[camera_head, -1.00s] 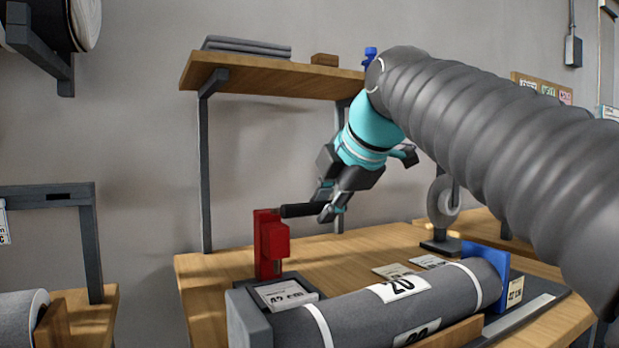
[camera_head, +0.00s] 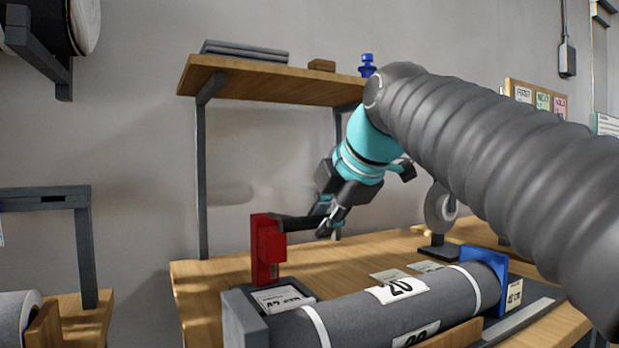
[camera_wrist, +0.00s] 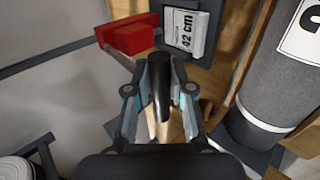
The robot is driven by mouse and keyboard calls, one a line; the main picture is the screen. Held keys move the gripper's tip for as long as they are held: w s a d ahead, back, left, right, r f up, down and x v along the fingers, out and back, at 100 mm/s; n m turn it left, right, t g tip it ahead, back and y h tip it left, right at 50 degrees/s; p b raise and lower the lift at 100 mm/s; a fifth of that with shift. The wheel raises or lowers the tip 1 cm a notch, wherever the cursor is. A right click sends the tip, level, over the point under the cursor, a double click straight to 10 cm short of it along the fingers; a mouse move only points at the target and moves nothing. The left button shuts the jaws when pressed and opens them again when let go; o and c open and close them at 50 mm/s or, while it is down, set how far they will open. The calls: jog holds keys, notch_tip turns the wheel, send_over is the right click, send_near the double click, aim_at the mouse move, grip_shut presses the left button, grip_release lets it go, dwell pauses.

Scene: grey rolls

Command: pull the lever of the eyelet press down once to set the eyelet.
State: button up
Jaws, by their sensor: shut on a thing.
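The eyelet press (camera_head: 266,248) is a red upright body standing at the left of the wooden bench; it also shows at the top of the wrist view (camera_wrist: 128,36). My gripper (camera_head: 326,222) is shut on the lever near that end. In the wrist view the black lever grip (camera_wrist: 159,88) lies between the two fingers. The eyelet itself cannot be made out.
A grey roll (camera_head: 385,305) with white bands lies along the bench front, between a dark block and a blue end plate (camera_head: 487,262). A card reading 42 cm (camera_wrist: 184,31) lies beside the press. A tape dispenser (camera_head: 440,215) stands at the right.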

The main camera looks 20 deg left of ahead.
jog(key=shift+f, duration=0.2)
jog(key=shift+f+b, duration=0.7)
jog(key=shift+f, duration=0.35)
jog(key=o, duration=0.8)
jog(key=shift+r, duration=0.1)
jog(key=shift+d, duration=0.1)
jog(key=v, duration=1.2)
